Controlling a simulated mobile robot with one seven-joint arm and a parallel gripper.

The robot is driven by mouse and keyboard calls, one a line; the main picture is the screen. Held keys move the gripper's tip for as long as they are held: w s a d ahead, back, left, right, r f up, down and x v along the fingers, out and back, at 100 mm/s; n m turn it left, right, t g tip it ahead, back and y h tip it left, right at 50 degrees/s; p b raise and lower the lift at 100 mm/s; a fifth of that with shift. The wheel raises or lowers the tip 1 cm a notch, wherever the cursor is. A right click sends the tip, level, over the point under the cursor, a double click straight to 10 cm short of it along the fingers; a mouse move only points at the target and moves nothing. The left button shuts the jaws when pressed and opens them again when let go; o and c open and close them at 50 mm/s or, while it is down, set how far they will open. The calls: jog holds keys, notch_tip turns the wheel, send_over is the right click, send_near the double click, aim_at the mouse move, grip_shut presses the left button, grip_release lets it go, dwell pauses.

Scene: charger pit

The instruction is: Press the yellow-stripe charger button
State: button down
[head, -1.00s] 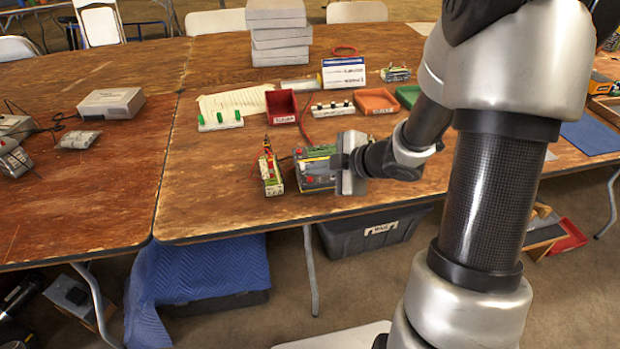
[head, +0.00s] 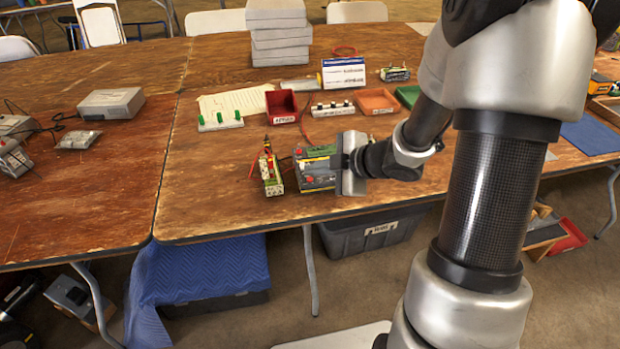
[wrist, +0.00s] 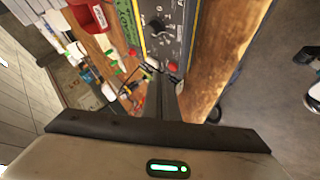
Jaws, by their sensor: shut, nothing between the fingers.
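The charger (head: 317,178) is a dark grey box near the table's front edge, with yellow and green on top and small red parts. The wrist view shows its dark face (wrist: 168,45) with yellow stripes along the edges, a black knob and a green label. One red button (wrist: 173,67) is at its near right, and another red button (wrist: 133,52) is at the left. My gripper (wrist: 160,76) is shut and empty, its fingertips close to the near end of the face. I cannot tell whether they touch it. In the head view, my gripper (head: 340,166) partly hides the charger.
A narrow device (head: 270,174) with red leads stands just left of the charger. Behind are a red bin (head: 281,103), an orange bin (head: 377,101) and a strip with green pieces (head: 220,121). The table's left front part is clear.

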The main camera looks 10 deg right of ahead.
jog(key=shift+w+f, duration=0.1)
jog(key=shift+f, duration=0.35)
jog(key=shift+f+b, duration=0.35)
jog(key=shift+b, duration=0.1)
dwell(0.6)
dwell(0.3)
jog(key=shift+r+p, duration=0.75)
jog(key=shift+p, duration=0.05)
jog(key=r+p, duration=0.2)
jog(key=s+r+p, duration=0.1)
jog(key=r+p, duration=0.1)
jog(key=r, duration=0.1)
jog(key=shift+p, duration=0.4)
dwell(0.3)
